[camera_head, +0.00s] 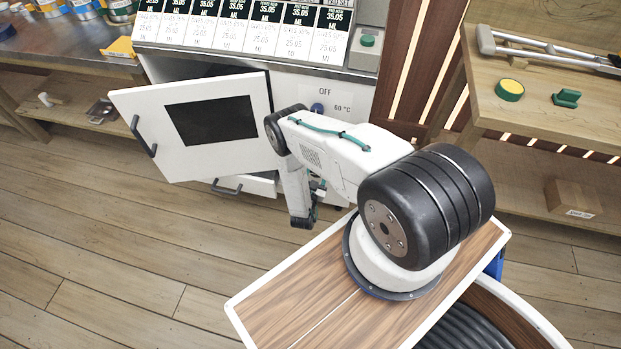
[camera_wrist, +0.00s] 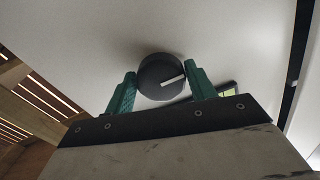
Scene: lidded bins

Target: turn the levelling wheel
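In the wrist view a round dark knob (camera_wrist: 161,76) with a white pointer mark sits on a white panel. It is the only wheel-like part near my gripper; I cannot tell for sure that it is the levelling wheel. My gripper (camera_wrist: 162,80) has its two green fingers apart, one on each side of the knob, with small gaps visible. I cannot tell how deep the tips reach along it. In the head view my gripper (camera_head: 318,190) is mostly hidden behind my arm, low before the white cabinet front. A small blue knob (camera_head: 317,107) shows under the word OFF there.
A white cabinet door (camera_head: 195,160) with a dark window stands open at the left. A drawer (camera_head: 252,185) below it sticks out slightly. A wooden shelf (camera_head: 545,105) at the right holds a yellow-green round item (camera_head: 509,90) and a green block (camera_head: 566,98). The floor at the left is clear.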

